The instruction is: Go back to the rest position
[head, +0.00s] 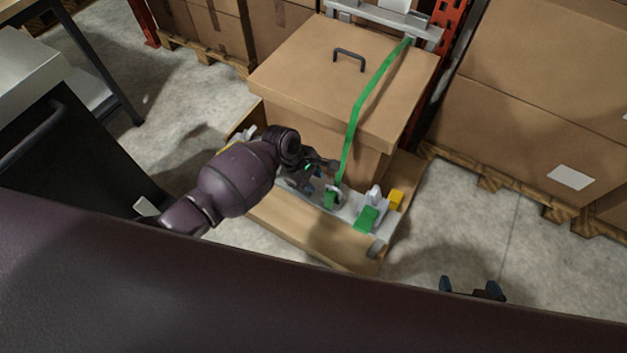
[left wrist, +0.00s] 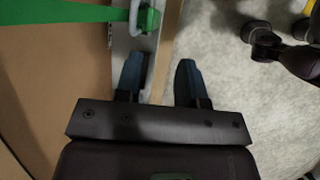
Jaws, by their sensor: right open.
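My left gripper (head: 318,178) is in front of the large lidded cardboard box, close to the lower end of the green strap. In the left wrist view its two dark blue fingers (left wrist: 158,80) are apart with nothing held between them. The green strap (head: 360,105) runs over the box lid and down its front to a green and metal fitting (head: 331,198) on a grey rail. The strap also shows in the left wrist view (left wrist: 65,14), beyond the fingers. My right gripper (head: 470,289) shows only its fingertips at lower right; they are apart and empty.
The cardboard box (head: 290,72) stands on a low base with the grey rail (head: 290,195) along its front. A green block (head: 366,219) and a yellow block (head: 395,199) sit at the rail's right end. Stacked cartons (head: 535,110) stand right. Open floor (head: 470,220) lies between.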

